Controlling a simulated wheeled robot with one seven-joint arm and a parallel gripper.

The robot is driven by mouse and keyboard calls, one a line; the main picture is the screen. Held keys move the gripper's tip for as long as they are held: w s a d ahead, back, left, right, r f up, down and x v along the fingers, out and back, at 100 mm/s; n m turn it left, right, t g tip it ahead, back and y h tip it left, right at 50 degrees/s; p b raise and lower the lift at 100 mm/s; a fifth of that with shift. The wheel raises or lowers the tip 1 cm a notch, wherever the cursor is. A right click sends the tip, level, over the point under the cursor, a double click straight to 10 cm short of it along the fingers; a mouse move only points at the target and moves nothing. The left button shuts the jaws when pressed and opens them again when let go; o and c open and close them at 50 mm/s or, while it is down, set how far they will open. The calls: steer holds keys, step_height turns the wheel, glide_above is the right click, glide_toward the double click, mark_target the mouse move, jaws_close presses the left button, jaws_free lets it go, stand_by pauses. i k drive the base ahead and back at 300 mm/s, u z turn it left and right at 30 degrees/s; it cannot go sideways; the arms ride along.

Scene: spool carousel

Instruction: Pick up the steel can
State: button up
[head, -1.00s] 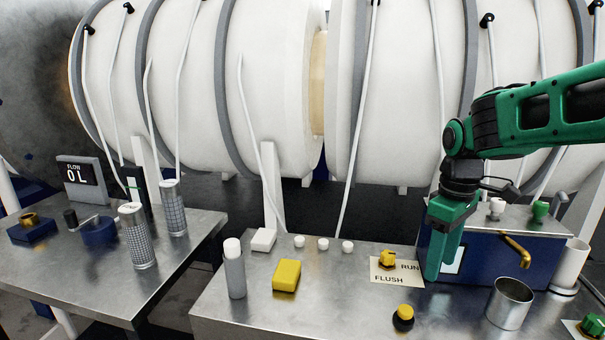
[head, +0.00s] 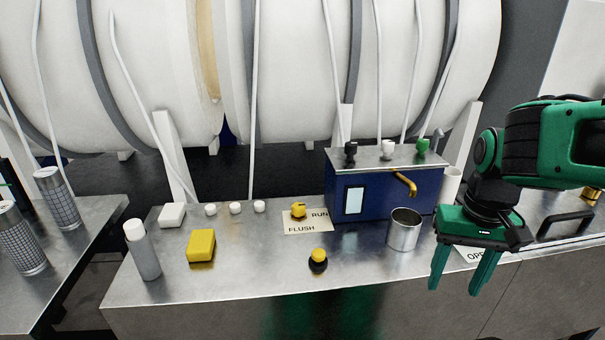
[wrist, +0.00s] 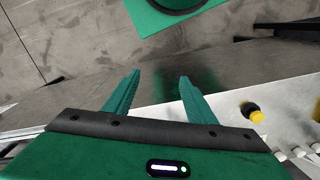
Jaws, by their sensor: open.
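The steel can (head: 404,232) is an open-topped, shiny metal cylinder. In the head view it stands upright on the metal bench, in front of the blue box's right part. My gripper (head: 457,283) is open and empty, with its green fingers pointing down. In the head view it appears to the right of the can and lower in the picture, near the bench's front edge. In the wrist view my gripper (wrist: 155,85) shows its two fingers apart with nothing between them. I cannot make out the can in the wrist view.
A blue box (head: 385,190) with a brass tap (head: 406,183) stands behind the can. A black-and-yellow knob (head: 318,260), a yellow block (head: 201,245) and a grey bottle (head: 142,250) are to the left. A black handle (head: 565,224) is at the right.

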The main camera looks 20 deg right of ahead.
mark_target(405, 224)
steer(key=u, duration=0.4)
steer(key=k, duration=0.85)
steer(key=z, duration=0.25)
